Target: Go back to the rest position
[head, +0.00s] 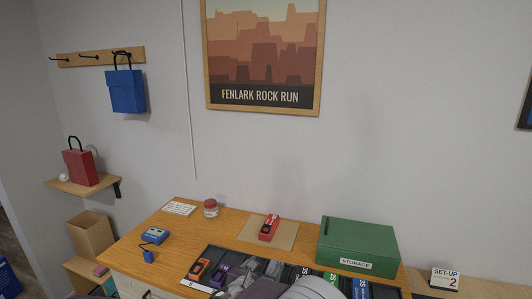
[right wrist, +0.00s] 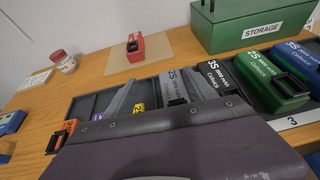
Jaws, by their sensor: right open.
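My right gripper (head: 262,270) is over the dark tray at the front of the wooden desk in the head view, seen partly from behind. In the right wrist view its two grey fingers (right wrist: 148,92) stand apart, with nothing seen held between them. The fingers point over the tray toward the far side of the desk. My left gripper cannot be made out in the head view.
The dark tray (right wrist: 90,104) holds several battery packs, including a green one (right wrist: 268,80). A green storage box (head: 357,244), a red pack (head: 269,228) on a mat, a jar (head: 211,208) and a blue device (head: 154,235) stand on the desk. Space above is clear.

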